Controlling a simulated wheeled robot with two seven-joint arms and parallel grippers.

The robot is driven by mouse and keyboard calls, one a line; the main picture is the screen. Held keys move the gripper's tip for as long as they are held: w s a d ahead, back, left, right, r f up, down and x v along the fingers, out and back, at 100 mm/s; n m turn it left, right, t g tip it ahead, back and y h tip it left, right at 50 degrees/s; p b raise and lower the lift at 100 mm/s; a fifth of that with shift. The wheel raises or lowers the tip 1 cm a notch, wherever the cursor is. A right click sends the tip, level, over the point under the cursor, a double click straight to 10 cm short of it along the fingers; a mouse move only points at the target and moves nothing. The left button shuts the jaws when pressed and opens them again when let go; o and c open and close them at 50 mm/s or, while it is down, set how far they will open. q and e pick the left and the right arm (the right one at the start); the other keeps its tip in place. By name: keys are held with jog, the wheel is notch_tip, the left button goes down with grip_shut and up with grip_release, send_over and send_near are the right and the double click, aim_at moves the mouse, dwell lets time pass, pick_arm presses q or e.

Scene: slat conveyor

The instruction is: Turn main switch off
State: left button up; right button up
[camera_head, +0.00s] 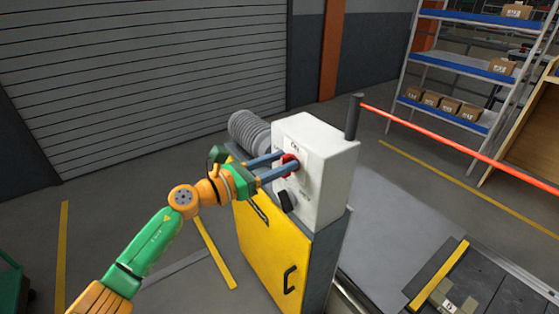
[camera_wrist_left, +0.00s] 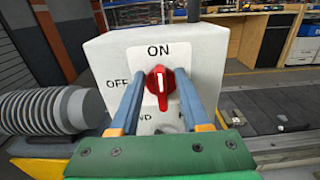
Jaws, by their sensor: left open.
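The main switch is a red rotary knob (camera_head: 291,168) on the white control box (camera_head: 336,175). It also shows in the left wrist view (camera_wrist_left: 158,87), with its white mark upright toward the ON label (camera_wrist_left: 158,50). The OFF label (camera_wrist_left: 118,82) is to the knob's left. My left gripper (camera_head: 290,160) is open, with one finger on each side of the knob. The fingers look apart from the knob in the wrist view, but contact is hard to tell. My right gripper is not in view.
A black knob (camera_head: 286,201) sits lower on the same box face. The box stands on a yellow cabinet (camera_head: 270,245). A grey ribbed hose (camera_head: 249,130) is beside it. A red bar (camera_head: 450,142) extends right from a dark post, above the conveyor.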

pick_arm(q)
jog(key=shift+s, duration=0.15)
jog(key=shift+c, duration=1.1)
grip_shut()
jog(key=shift+a+r+n, duration=0.1)
jog(key=shift+n, duration=0.2)
jog(key=shift+w+a+f+n+p, duration=0.25)
jog(key=shift+n+p, duration=0.35)
jog(key=shift+n, duration=2.25)
jog(key=shift+w+a+f+n+p, duration=0.1)
jog(key=shift+w+f+n+p, duration=0.4)
jog(key=shift+n, duration=2.4)
jog(key=shift+a+f+n+p, duration=0.2)
jog(key=shift+n+p, duration=0.55)
jog(key=shift+n, duration=2.1)
